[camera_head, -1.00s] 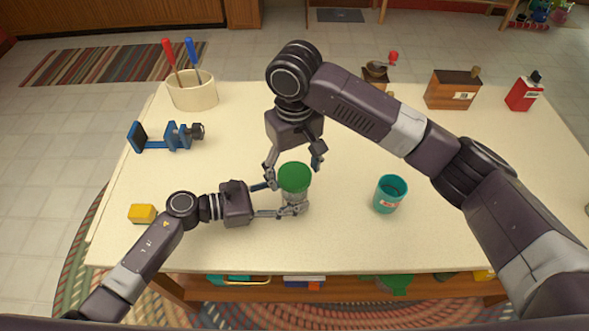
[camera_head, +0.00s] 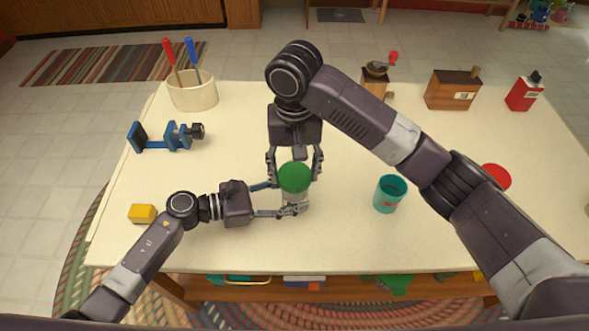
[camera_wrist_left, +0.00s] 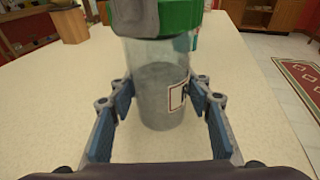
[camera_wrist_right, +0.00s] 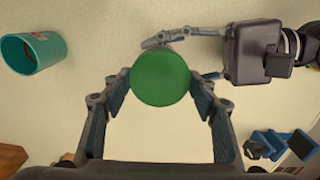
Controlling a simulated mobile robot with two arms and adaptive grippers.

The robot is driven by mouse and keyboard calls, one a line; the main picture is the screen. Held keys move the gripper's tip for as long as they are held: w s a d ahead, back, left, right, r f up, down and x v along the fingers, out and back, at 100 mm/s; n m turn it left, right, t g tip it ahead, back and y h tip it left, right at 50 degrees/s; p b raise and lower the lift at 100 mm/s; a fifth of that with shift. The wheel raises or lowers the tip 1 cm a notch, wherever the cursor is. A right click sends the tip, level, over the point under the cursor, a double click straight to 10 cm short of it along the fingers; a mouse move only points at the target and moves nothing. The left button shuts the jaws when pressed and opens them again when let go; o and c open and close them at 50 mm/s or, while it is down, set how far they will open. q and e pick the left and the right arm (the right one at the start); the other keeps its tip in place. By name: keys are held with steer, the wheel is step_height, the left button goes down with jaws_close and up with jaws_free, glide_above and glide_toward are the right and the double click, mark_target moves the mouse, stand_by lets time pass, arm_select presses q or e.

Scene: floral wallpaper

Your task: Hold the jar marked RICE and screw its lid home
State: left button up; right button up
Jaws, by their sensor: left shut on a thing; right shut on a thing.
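The clear jar (camera_head: 296,197) with grey contents stands upright on the table. In the left wrist view the jar (camera_wrist_left: 160,95) shows part of a red-edged white label; its word cannot be read in full. A green lid (camera_head: 294,178) sits on the jar's top; how tightly it is seated I cannot tell. My left gripper (camera_head: 286,198) comes in from the left and is shut on the jar body. My right gripper (camera_head: 295,176) points down from above, shut on the green lid, which also shows in the right wrist view (camera_wrist_right: 161,78).
A teal cup (camera_head: 390,194) stands right of the jar. A yellow block (camera_head: 142,213), a blue clamp-like tool (camera_head: 165,136) and a utensil crock (camera_head: 192,94) are at left. A red disc (camera_head: 497,177) lies beside my right arm. A grinder, wooden box (camera_head: 453,90) and red container (camera_head: 523,92) stand behind.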

steer(key=m, duration=0.4)
steer(key=shift+m, duration=0.3)
steer(key=m, duration=0.3)
steer(key=o, duration=0.9)
steer(key=n, duration=0.6)
steer(key=shift+n, duration=0.3)
steer(key=n, duration=0.6)
